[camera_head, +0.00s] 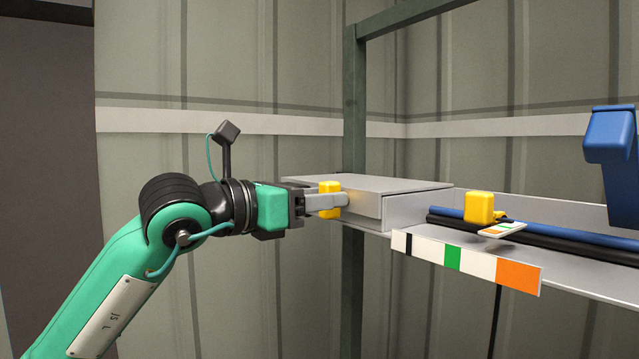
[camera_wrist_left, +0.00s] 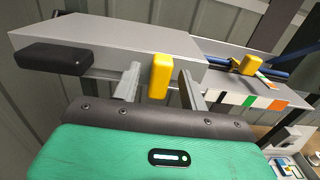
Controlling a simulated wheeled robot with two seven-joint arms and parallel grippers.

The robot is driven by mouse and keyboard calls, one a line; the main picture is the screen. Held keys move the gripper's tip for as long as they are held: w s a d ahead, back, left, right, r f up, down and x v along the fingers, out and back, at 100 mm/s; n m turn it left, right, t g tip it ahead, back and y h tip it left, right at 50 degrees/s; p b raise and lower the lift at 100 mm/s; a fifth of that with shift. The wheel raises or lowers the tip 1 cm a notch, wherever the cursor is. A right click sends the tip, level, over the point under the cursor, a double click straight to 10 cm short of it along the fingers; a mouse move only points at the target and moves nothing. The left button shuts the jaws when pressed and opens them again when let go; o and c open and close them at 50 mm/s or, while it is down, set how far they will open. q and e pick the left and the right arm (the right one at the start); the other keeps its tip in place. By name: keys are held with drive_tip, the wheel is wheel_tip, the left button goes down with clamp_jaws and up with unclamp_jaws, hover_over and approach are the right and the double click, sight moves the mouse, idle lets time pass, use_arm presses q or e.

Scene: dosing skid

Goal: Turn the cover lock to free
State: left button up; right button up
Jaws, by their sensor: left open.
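A yellow knob (camera_head: 329,187), which looks like the cover lock, sits on the front of a flat grey box (camera_head: 400,186). In the left wrist view the knob (camera_wrist_left: 160,76) stands upright between the two fingers. My left gripper (camera_head: 343,199) is open around it, with a visible gap on each side in the wrist view (camera_wrist_left: 160,88). In the head view the fingers partly hide the knob. No marking for free or locked can be read. My right gripper is not in view.
A black handle (camera_wrist_left: 54,58) sticks out of the box front. Right of the box, a tray (camera_head: 590,284) holds blue and black pipes, a second yellow block (camera_head: 478,207) and a striped strip (camera_head: 465,262). A blue part (camera_head: 612,140) stands far right. A green post (camera_head: 354,100) rises behind.

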use_arm(q)
drive_tip(key=shift+w+d, duration=0.15)
drive_tip(key=shift+d, duration=0.05)
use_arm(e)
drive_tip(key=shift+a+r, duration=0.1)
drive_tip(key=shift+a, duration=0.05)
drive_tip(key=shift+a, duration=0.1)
